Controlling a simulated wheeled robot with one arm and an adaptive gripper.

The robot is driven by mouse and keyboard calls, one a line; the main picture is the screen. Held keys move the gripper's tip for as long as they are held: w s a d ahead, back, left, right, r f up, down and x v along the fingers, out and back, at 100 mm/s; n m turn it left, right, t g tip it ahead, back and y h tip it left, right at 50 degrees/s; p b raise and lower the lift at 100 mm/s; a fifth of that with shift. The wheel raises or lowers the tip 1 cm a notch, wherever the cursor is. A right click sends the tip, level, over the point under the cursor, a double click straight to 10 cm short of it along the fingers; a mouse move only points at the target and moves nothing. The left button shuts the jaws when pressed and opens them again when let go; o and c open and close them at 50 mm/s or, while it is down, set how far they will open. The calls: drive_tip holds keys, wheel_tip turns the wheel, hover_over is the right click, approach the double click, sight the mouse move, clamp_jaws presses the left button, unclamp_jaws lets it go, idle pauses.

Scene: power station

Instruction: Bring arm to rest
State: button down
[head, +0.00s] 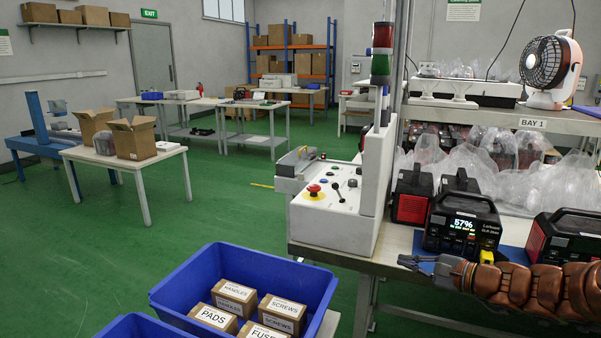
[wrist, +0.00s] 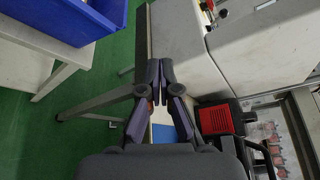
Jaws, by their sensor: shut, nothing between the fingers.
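My gripper (head: 418,262) reaches in from the right in the head view, at the end of my copper-coloured arm. It is level with the front of the bench and in front of the power stations. In the wrist view the two dark fingers of my gripper (wrist: 160,62) are together at the tips, with nothing between them. Beyond them are the bench edge and the green floor.
A power station (head: 463,222) showing 57% stands on the bench, with others beside it. A control box (head: 335,212) with a red button is to the left. A blue bin (head: 322,283) holds several labelled boxes. Open green floor (head: 200,215) lies beyond.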

drive_tip(key=s+a+n+g+y, duration=0.1)
drive_tip(key=s+a+n+g, duration=0.5)
drive_tip(key=s+a, duration=0.55)
drive_tip(key=s+a+f+n+g+h, duration=0.3)
drive_tip(key=s+n+g, duration=0.1)
drive_tip(key=s, duration=0.7)
drive_tip(key=s+a+f+n+g+h, duration=0.2)
drive_tip(key=s+f+n+g+h, duration=0.15)
drive_tip(key=s, duration=0.75)
drive_tip(key=s+d+n+h, duration=0.2)
drive_tip(key=s+d+h, duration=0.4)
drive_tip(key=s+d, duration=0.25)
drive_tip(key=s+p+v, duration=0.1)
drive_tip(key=p+v, duration=0.8)
drive_tip(key=s+d+p+v, duration=0.1)
drive_tip(key=s+p+v, duration=0.1)
drive_tip(key=p+v, duration=0.6)
drive_tip(key=shift+w+r+y+p, duration=0.25)
drive_tip(key=shift+r+y+p, duration=0.1)
drive_tip(key=shift+r, duration=0.5)
drive_tip(key=shift+t, duration=0.25)
